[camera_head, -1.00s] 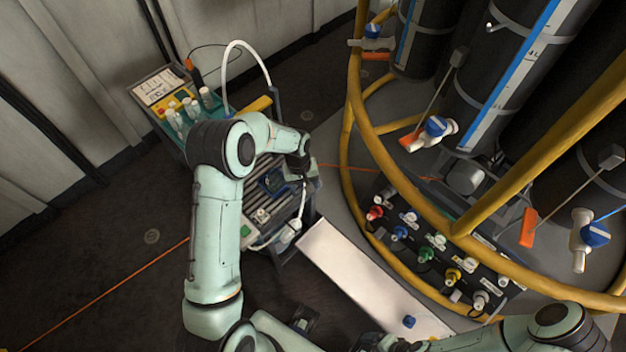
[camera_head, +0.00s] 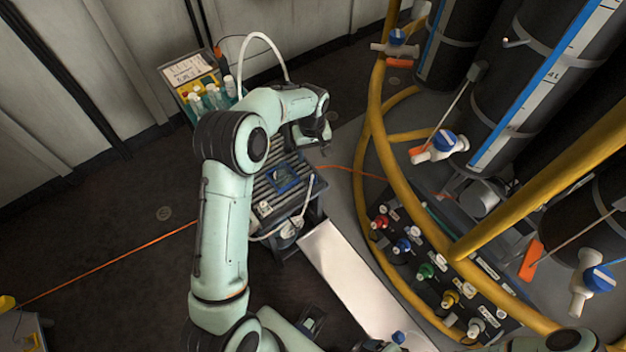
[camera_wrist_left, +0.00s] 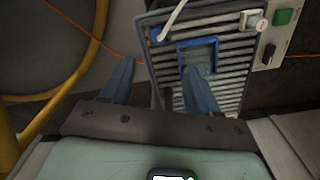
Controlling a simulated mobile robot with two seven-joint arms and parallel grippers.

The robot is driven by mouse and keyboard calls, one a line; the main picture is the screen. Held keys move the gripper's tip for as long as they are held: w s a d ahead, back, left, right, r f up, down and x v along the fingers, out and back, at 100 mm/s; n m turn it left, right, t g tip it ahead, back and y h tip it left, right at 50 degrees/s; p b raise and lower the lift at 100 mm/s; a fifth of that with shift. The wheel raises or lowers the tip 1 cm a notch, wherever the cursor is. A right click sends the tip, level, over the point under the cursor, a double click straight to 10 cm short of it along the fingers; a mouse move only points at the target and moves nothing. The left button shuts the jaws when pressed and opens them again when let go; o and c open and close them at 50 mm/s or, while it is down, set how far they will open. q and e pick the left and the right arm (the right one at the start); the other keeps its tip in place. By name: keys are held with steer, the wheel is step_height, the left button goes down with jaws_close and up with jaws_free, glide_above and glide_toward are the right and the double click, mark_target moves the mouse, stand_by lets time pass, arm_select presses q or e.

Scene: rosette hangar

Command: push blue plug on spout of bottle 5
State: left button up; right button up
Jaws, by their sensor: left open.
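A small blue plug (camera_head: 398,337) shows at the lower end of the white board, beside parts of my right arm; I cannot tell whether it rests there or is held. Tall dark bottles (camera_head: 540,60) stand at the right, with white spouts bearing blue parts (camera_head: 445,140), (camera_head: 598,279) and (camera_head: 397,37). I cannot read which is bottle 5. My left gripper (camera_head: 322,138) is near the slatted cart top; in the left wrist view (camera_wrist_left: 160,85) its fingers are apart and empty. My right gripper is mostly cut off at the bottom edge.
A slatted cart (camera_head: 262,190) holds a blue-framed tray (camera_head: 285,178). A case with white bottles (camera_head: 214,95) stands behind. A yellow rail (camera_head: 372,130) rings the bottles. Inside it is a panel of coloured fittings (camera_head: 427,271). Open floor (camera_head: 120,220) lies left.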

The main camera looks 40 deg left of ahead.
arm_select(q)
glide_above(313, 178)
step_height(313, 178, down, 8)
steer(key=shift+a+r, duration=0.1)
stand_by(0.3)
step_height(313, 178, down, 5)
steer(key=shift+w+f, duration=0.1)
steer(key=shift+f, duration=0.05)
stand_by(0.4)
steer(key=c, duration=1.1)
